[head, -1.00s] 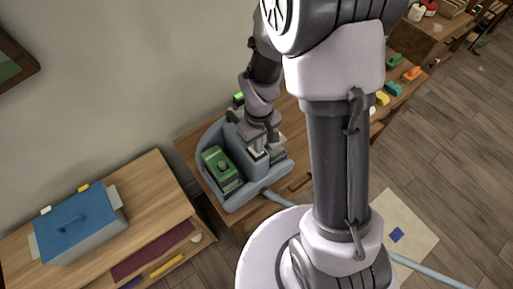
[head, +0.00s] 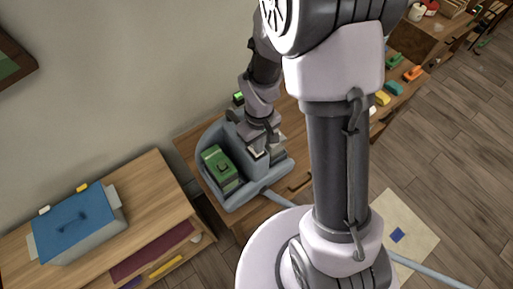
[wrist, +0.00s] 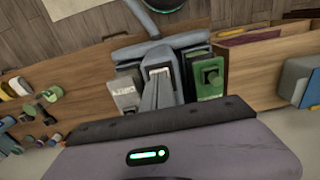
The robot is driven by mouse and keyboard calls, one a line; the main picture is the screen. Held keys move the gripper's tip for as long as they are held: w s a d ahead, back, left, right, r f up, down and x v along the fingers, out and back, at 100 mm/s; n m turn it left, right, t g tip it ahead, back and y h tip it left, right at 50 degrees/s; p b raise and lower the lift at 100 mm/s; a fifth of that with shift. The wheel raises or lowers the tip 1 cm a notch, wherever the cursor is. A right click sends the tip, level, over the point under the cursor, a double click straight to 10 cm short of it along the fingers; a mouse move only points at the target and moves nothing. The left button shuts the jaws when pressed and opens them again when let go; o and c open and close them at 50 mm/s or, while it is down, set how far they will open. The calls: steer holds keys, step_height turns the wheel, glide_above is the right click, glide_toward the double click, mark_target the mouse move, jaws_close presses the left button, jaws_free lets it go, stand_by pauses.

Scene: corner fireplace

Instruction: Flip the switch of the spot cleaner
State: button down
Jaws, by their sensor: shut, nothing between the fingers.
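The spot cleaner (head: 233,200) is a blue-grey machine with a green tank (head: 222,168), standing on a wooden cabinet against the wall. My gripper (head: 264,153) is shut and empty, pointing down over the cleaner's right part, beside the tank. I cannot make out the switch clearly; my arm and fingers cover part of the machine.
A blue-lidded box (head: 76,226) stands on the lower cabinet at left. Small coloured things, including an orange one (head: 412,74), lie on the wooden top beyond my arm. The cleaner's hose (head: 272,196) runs off the front edge toward the floor.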

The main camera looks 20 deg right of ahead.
steer(key=shift+f+b, duration=0.4)
steer(key=shift+f, duration=0.05)
step_height(320, 180, up, 7)
steer(key=p, duration=0.5)
steer(key=shift+r+p, duration=0.1)
steer(key=shift+p, duration=0.2)
steer(key=shift+b, duration=0.55)
steer(key=m+b, duration=0.1)
steer(key=b, duration=0.2)
steer(key=shift+w+a+t, duration=0.1)
steer(key=shift+a+t, duration=0.05)
steer(key=shift+t, duration=0.25)
steer(key=s+a+m+t+y+b, duration=0.1)
steer(key=s+m+t+b, duration=0.1)
steer(key=s+b, duration=0.4)
steer(key=s+a+m+t+y+b, duration=0.1)
steer(key=s+m+b, duration=0.4)
steer(key=b, duration=0.9)
steer(key=shift+s+a+t, duration=0.8)
steer(key=shift+s+t, duration=0.2)
